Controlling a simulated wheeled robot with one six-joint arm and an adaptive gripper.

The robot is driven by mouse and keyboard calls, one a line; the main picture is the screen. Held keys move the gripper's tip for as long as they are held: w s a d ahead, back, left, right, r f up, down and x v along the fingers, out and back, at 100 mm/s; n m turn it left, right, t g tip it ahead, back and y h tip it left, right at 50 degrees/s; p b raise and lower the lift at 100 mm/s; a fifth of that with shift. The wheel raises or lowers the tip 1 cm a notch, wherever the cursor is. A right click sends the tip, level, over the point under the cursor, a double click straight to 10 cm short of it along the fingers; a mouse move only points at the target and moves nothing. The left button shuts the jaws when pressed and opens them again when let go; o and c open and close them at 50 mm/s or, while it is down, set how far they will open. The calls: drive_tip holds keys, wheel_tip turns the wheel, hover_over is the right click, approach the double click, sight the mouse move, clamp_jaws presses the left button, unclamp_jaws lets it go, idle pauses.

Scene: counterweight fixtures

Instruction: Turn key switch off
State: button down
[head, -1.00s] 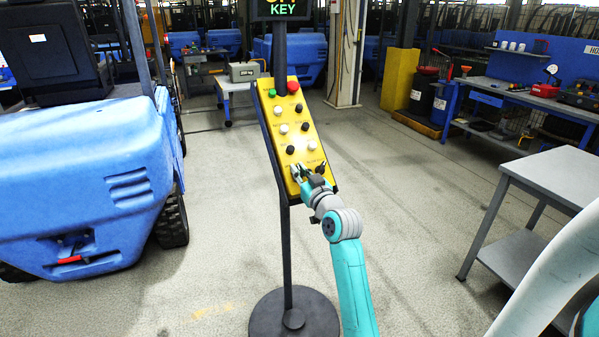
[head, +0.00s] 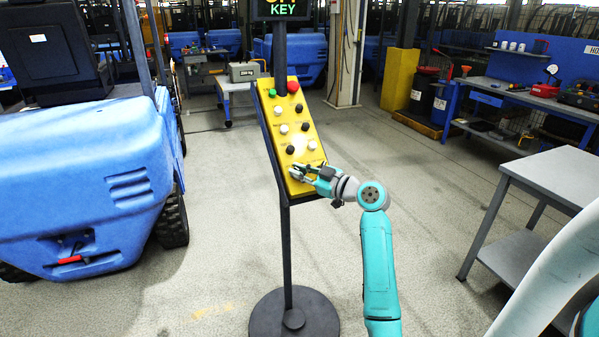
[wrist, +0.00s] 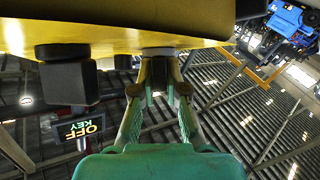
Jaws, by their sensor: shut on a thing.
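The yellow control panel (head: 299,115) is tilted on a dark stand, with several round buttons in two columns. My gripper (head: 297,172) is at the panel's lower left part, coming in from the right. In the wrist view my gripper (wrist: 160,88) has its two fingers closed around the key switch, whose pale round base (wrist: 158,51) shows against the yellow panel. The key itself is mostly hidden between the fingertips. A black square knob (wrist: 68,80) stands on the panel left of the fingers. A sign (wrist: 83,128) shows OFF and KEY in the wrist view.
The stand's round base (head: 293,318) is on the floor below. A blue vehicle (head: 85,185) stands at left, a grey table (head: 555,175) at right. The floor between the panel and the table is clear.

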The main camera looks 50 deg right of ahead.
drive_tip(key=shift+f+y, duration=0.1)
drive_tip(key=shift+y, duration=0.2)
drive_tip(key=c, duration=1.2)
unclamp_jaws()
drive_tip(key=shift+s, duration=0.1)
drive_tip(key=s, duration=0.7)
drive_tip(key=shift+s+d, duration=0.15)
drive_tip(key=shift+d, duration=0.05)
